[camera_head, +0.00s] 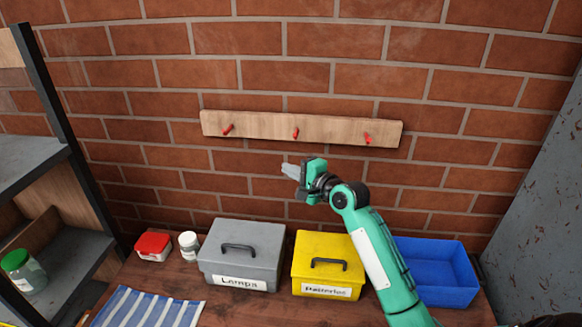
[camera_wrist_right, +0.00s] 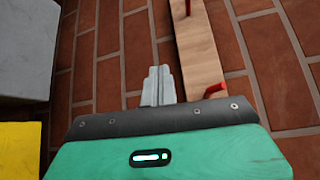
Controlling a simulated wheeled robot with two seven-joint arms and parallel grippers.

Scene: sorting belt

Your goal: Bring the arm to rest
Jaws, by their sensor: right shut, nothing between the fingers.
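My right arm (camera_head: 374,248) is green and reaches up from the lower right in the head view. Its gripper (camera_head: 287,170) is raised above the boxes, in front of the brick wall, with its fingers pointing left. The fingers are shut and empty. In the right wrist view the gripper's fingers (camera_wrist_right: 158,86) are together, with the wooden peg rail (camera_wrist_right: 199,50) beyond them. My left gripper is not in view.
A grey box labelled Lamps (camera_head: 241,257) and a yellow box labelled Batteries (camera_head: 328,267) stand closed on the wooden table. A blue bin (camera_head: 437,272) is partly behind my arm. A red-lidded container (camera_head: 153,246), white jar (camera_head: 189,245) and striped cloth (camera_head: 150,308) lie left. A shelf (camera_head: 40,160) stands far left.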

